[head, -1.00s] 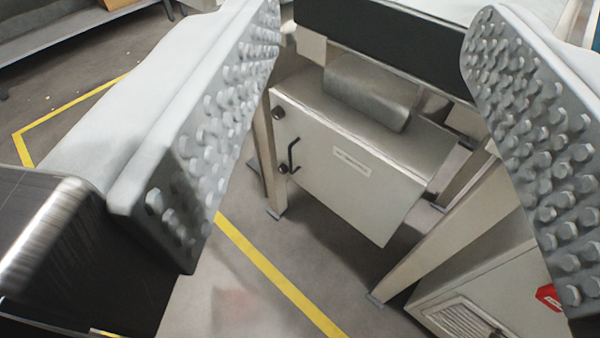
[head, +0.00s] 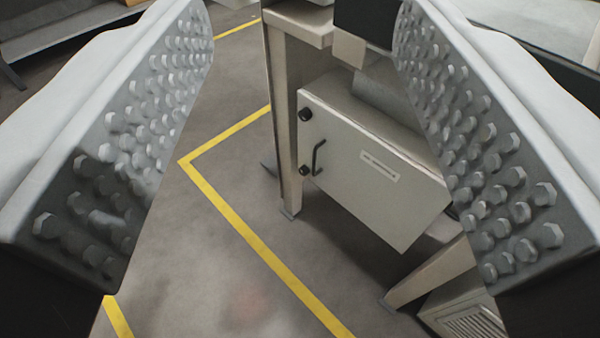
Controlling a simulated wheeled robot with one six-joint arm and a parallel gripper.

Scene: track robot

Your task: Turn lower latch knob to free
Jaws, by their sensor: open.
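A pale grey cabinet (head: 375,190) hangs under a bench, with a labelled front door. Two dark round knobs sit on the door's left edge: an upper latch knob (head: 305,114) and a lower latch knob (head: 304,170). A black bar handle (head: 318,158) is just right of the lower knob. Which way the lower knob is turned is too small to tell. My gripper (head: 305,30) is open and empty, with a studded finger at each side of the view. The knobs show between the fingers, farther off and untouched. The right finger hides the cabinet's right part.
A bench leg (head: 287,120) stands just left of the cabinet, close to the knobs. Another slanted leg (head: 430,272) and a vented box (head: 470,318) are at lower right. Yellow floor tape (head: 235,215) crosses open grey floor at left.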

